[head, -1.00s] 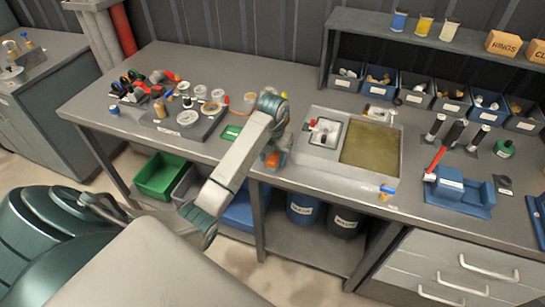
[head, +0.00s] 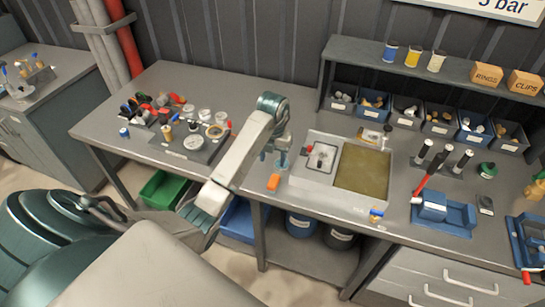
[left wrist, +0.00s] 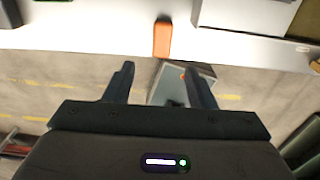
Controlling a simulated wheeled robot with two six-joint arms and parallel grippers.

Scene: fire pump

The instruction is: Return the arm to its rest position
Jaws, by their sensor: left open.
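My left arm comes in from the left in the head view and bends at a teal joint over the workbench (head: 240,92). Its gripper (head: 277,163) hangs down near the bench's front edge, left of the grey basin, partly hidden by the wrist. In the left wrist view the two dark fingers of this gripper (left wrist: 160,78) are apart with nothing between them. An orange block (head: 273,182) lies at the front edge of the bench; it also shows in the left wrist view (left wrist: 162,38), beyond the fingertips. My right gripper is not in view.
The grey basin (head: 312,187) stands right of the gripper. A dark tray (head: 185,158) with gauges and fittings lies to the left. A blue vise-like fixture (head: 455,215) is at right. A shelf (head: 350,48) with bins runs along the back. Drums and crates stand below.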

